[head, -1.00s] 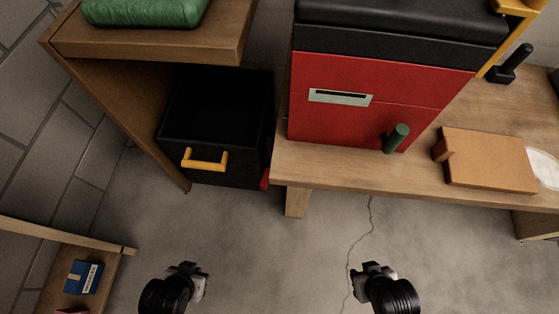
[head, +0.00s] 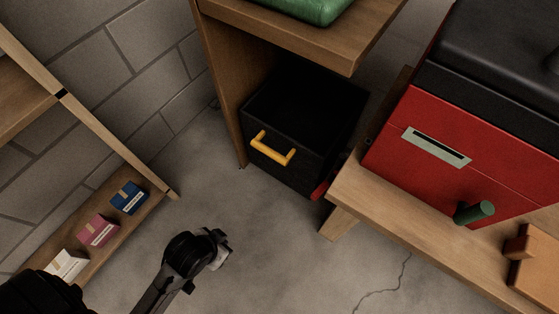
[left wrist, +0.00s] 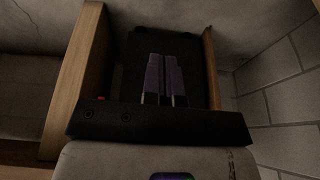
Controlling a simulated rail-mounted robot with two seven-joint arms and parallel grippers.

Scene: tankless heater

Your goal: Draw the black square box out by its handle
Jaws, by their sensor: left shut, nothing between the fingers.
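The black square box (head: 305,110) sits on the floor under a wooden shelf, between its side panel and the workbench. Its yellow handle (head: 272,148) is on the front face. My left gripper (head: 222,246) is low in the head view, in front of the box and apart from the handle. In the left wrist view its fingers (left wrist: 165,80) are together and empty, with a dark shape behind them between two wooden edges. The handle cannot be made out there. My right gripper is out of view.
The workbench (head: 375,205) at right holds a red toolbox (head: 400,165) with a green handle (head: 474,212). A green bundle (head: 305,8) lies on the shelf top (head: 300,38). A low rack at left holds a blue box (head: 128,197) and a pink box (head: 98,230). The floor before the black box is clear.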

